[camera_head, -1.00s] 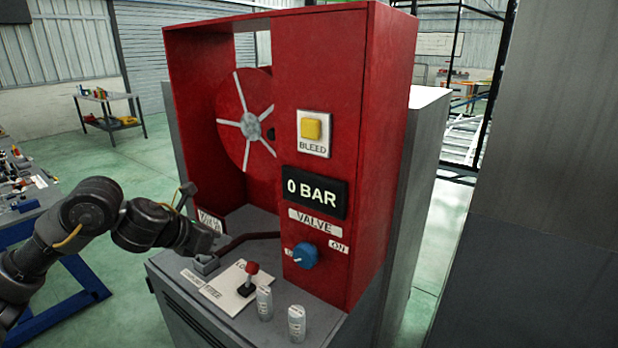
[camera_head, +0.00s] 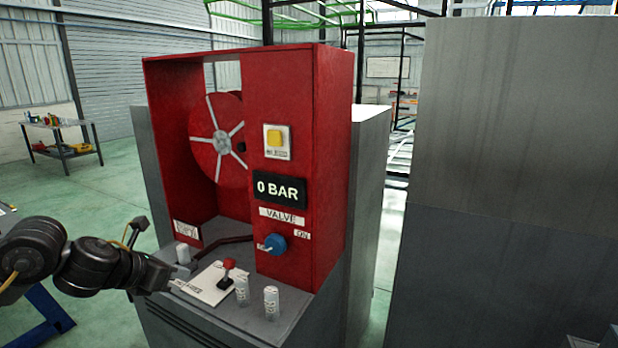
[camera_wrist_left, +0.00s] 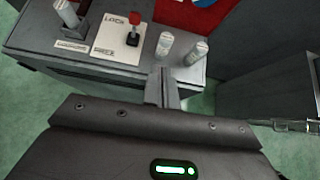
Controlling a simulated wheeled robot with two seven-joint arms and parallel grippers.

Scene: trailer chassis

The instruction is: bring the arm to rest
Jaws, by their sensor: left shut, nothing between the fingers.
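My left gripper (camera_head: 172,284) is shut and empty. It is at the front left edge of the grey cabinet top (camera_head: 262,325), beside the white lever plate (camera_head: 208,290). In the left wrist view the closed fingers (camera_wrist_left: 162,88) point toward the cabinet front, with nothing between them. A pale vial (camera_head: 183,253) stands upright in a small grey holder behind the gripper; it also shows in the left wrist view (camera_wrist_left: 66,12). My right gripper does not show.
Two vials (camera_head: 242,290) (camera_head: 271,302) stand right of the red-knobbed lever (camera_head: 227,270). The red housing (camera_head: 330,170) carries a yellow button (camera_head: 274,137), a display (camera_head: 279,189) reading 0 BAR and a blue valve knob (camera_head: 275,244). Open floor (camera_head: 110,195) lies left.

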